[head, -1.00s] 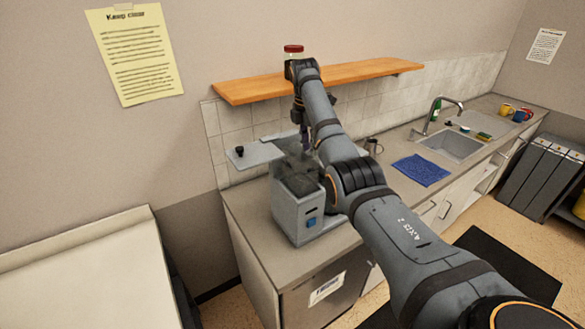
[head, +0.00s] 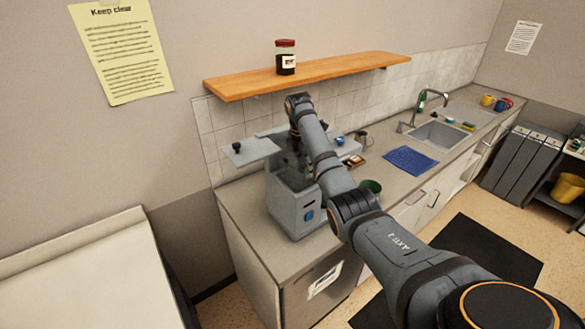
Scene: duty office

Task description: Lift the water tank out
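A grey coffee machine (head: 290,212) with a blue button stands at the left end of the counter. Its flat lid (head: 250,152) with a black knob sticks out to the left at the top. The smoky, see-through water tank (head: 284,165) shows at the top of the machine, partly behind my arm. My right gripper (head: 296,143) points down at the tank from above. Its fingers are small, dark and largely hidden, so I cannot tell whether they are open or touch the tank. My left gripper is not in view.
A wooden shelf (head: 310,76) with a dark jar (head: 285,57) hangs above. Right of the machine are a metal mug (head: 361,137), a green cup (head: 371,187), a blue cloth (head: 411,160) and the sink (head: 436,135). The counter's front edge (head: 262,262) is close.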

